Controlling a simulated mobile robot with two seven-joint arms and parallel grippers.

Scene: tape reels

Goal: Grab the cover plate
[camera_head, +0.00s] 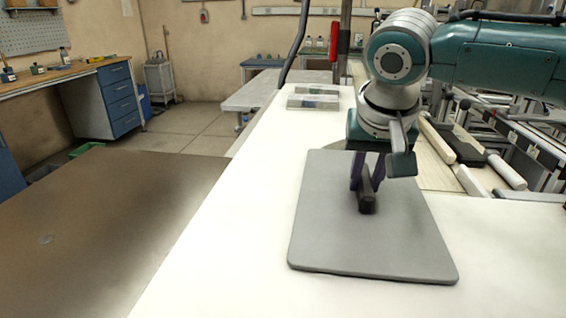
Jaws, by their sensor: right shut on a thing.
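The cover plate (330,235) is a flat grey square with rounded corners and a dark raised handle (368,204) near its middle. It lies on or just above the white tabletop; I cannot tell whether it touches. My right gripper (366,184) comes down from above, its dark purple fingers shut on the handle. The gripper hides the far part of the handle and some of the plate's far edge. My left gripper is not in view.
The white table (215,270) is clear to the left of the plate. Clear flat blocks (314,101) lie at its far end. A brown surface (95,225) is at the left. Metal rails and rollers (500,165) stand at the right.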

